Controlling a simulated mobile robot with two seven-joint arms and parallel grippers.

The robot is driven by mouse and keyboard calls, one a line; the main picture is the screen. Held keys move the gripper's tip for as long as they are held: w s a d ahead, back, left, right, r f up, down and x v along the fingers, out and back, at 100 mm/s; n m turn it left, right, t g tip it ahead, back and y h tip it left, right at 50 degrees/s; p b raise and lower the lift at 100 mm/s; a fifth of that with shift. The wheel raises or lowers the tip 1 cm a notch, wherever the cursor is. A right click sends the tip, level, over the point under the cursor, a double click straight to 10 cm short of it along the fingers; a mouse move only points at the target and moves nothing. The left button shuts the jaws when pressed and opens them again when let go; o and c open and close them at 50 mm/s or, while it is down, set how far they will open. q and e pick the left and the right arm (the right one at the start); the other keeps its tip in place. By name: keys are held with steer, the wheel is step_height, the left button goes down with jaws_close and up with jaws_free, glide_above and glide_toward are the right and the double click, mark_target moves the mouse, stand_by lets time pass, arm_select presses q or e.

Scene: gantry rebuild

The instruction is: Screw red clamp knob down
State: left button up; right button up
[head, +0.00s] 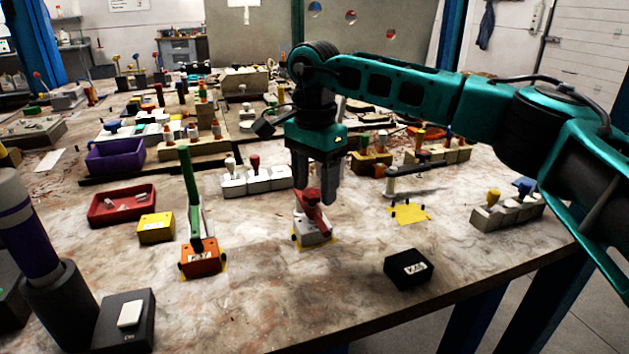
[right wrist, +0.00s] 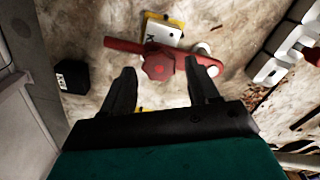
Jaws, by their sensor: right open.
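The red clamp knob (head: 311,196) tops a red clamp arm on a white block (head: 312,236), which stands on a yellow patch. In the right wrist view the knob (right wrist: 158,66) is a faceted red disc on a red bar, beside the labelled white block (right wrist: 163,31). My right gripper (head: 316,198) points down over the clamp, its dark fingers open. In the right wrist view its fingertips (right wrist: 160,70) lie to either side of the knob, with gaps; contact does not show. My left gripper is not in view.
An orange block with an upright green lever (head: 193,215) stands left of the clamp. A black box (head: 408,269) sits front right near the table edge. A white block row (head: 255,180) lies behind. Bare table separates the clamp from the black box.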

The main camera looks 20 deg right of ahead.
steer(key=shift+c, duration=0.4)
steer(key=c, duration=0.8)
steer(key=shift+r, duration=0.1)
